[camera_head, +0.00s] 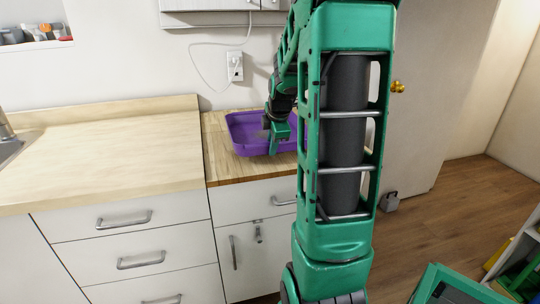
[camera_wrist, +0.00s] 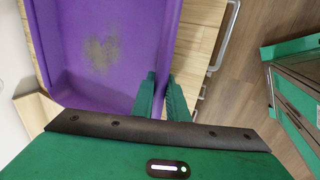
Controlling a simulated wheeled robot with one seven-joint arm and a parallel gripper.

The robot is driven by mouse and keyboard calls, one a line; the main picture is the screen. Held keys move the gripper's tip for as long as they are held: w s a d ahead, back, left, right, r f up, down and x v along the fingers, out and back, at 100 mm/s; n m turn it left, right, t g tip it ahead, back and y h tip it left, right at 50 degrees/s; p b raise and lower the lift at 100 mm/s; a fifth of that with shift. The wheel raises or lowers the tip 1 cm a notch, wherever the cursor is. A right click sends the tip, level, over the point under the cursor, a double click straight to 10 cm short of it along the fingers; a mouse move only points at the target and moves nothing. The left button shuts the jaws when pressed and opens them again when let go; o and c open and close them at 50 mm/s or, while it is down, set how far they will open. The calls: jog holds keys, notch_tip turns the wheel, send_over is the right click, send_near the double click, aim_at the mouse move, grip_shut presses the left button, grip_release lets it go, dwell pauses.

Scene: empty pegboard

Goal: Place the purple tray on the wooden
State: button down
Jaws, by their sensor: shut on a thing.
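The purple tray (camera_head: 245,137) is at the wooden counter section (camera_head: 218,172), right of the longer pale counter. It looks level and over the wood; I cannot tell whether it rests on it or hangs just above. My gripper (camera_head: 275,146) is shut on the tray's near rim. In the wrist view the tray (camera_wrist: 130,35) fills the upper left, with a dark worn patch on its floor, and my gripper (camera_wrist: 161,88) has one green finger on each side of the tray wall. My arm hides the tray's right end in the head view.
The pale counter (camera_head: 100,145) to the left is bare, with a sink edge at far left. White drawers (camera_head: 130,240) with metal handles are below. A wall outlet (camera_head: 235,66) with a white cable is behind the tray. A door and open wooden floor (camera_head: 440,210) are right.

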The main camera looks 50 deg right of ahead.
jog(key=shift+f, duration=1.6)
jog(key=c, duration=2)
grip_release()
jog(key=shift+f, duration=0.1)
jog(key=v, duration=1.1)
jog(key=s+a+f+m+g+y, duration=0.1)
jog(key=s+a+f+m, duration=0.1)
jog(key=s+a+m, duration=0.4)
jog(key=s+a+f+m+g+y, duration=0.1)
jog(key=s+a+f+m, duration=0.1)
jog(key=s+a+m, duration=0.4)
jog(key=s+a+f+m+g, duration=0.2)
jog(key=s+a+m, duration=0.4)
jog(key=s, duration=0.3)
jog(key=shift+s+a+f+y, duration=0.25)
jog(key=shift+a+f+y, duration=0.1)
jog(key=shift+a+y, duration=0.05)
